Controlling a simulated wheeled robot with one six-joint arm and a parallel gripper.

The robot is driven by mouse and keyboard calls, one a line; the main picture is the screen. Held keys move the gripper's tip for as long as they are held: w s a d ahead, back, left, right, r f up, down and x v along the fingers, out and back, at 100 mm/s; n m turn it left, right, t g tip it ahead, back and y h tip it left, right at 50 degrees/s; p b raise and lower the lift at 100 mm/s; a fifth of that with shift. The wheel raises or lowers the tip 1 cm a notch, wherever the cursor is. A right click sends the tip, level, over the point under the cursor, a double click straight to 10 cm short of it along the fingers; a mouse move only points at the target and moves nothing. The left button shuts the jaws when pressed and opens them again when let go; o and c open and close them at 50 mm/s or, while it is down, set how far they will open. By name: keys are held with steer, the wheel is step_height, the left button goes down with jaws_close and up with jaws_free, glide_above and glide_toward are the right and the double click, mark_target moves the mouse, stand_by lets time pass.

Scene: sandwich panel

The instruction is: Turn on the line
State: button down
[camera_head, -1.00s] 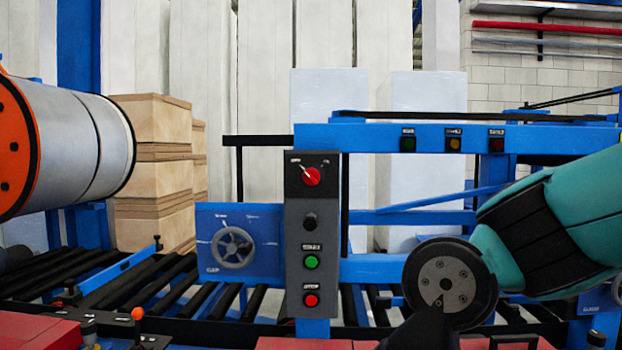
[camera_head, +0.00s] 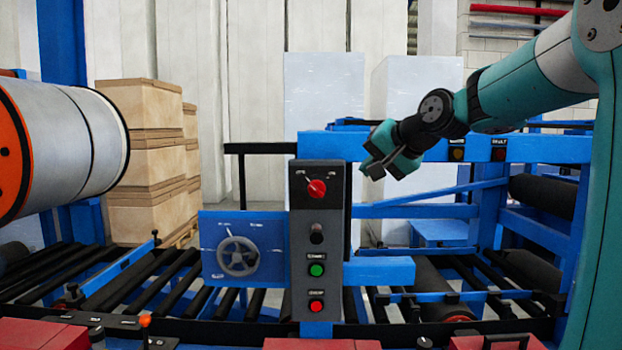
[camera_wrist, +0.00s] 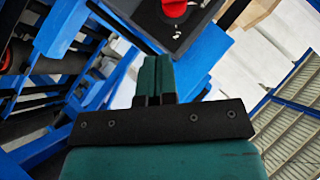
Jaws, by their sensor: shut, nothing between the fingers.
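A grey control panel (camera_head: 303,252) stands upright in the middle of the head view. It carries a red rotary switch (camera_head: 317,189) at the top, a black knob (camera_head: 317,233), a green button (camera_head: 316,270) and a red button (camera_head: 316,307). My gripper (camera_head: 367,167) is shut and empty, to the right of the panel's top and apart from it in the picture. In the wrist view the shut fingers (camera_wrist: 153,76) point toward the panel's upper end, where the red switch (camera_wrist: 173,8) is partly cut off by the top edge.
A blue box with a handwheel (camera_head: 238,256) adjoins the panel's left side. Blue frame beams (camera_head: 400,212) and rollers run behind and to the right. A large roll (camera_head: 72,150) and stacked boxes (camera_head: 142,155) stand at left. Red blocks (camera_head: 320,344) line the front edge.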

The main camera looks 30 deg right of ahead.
steer(key=shift+w+d+r+m, duration=0.2)
steer(key=shift+d+r+m, duration=0.1)
steer(key=shift+d+r, duration=0.4)
steer(key=shift+w, duration=0.1)
steer(key=p, duration=0.4)
glide_toward(325, 190)
steer(key=w, duration=0.1)
steer(key=w+d+f, duration=0.1)
steer(key=w, duration=0.2)
steer(key=shift+w+d+f, duration=0.15)
steer(key=shift+d+f, duration=0.05)
steer(key=shift+d, duration=0.15)
steer(key=shift+w+a+f+p, duration=0.2)
steer(key=shift+a+f+p, duration=0.15)
steer(key=shift+a+f, duration=0.1)
steer(key=shift+w+a+f+p, duration=0.25)
steer(key=shift+a+f+p, duration=0.1)
steer(key=shift+f, duration=0.1)
steer(key=shift+w+a+f, duration=0.25)
steer(key=shift+a+f, duration=0.05)
steer(key=shift+f, duration=0.35)
steer(key=shift+f+t, duration=0.15)
steer(key=shift+t, duration=0.15)
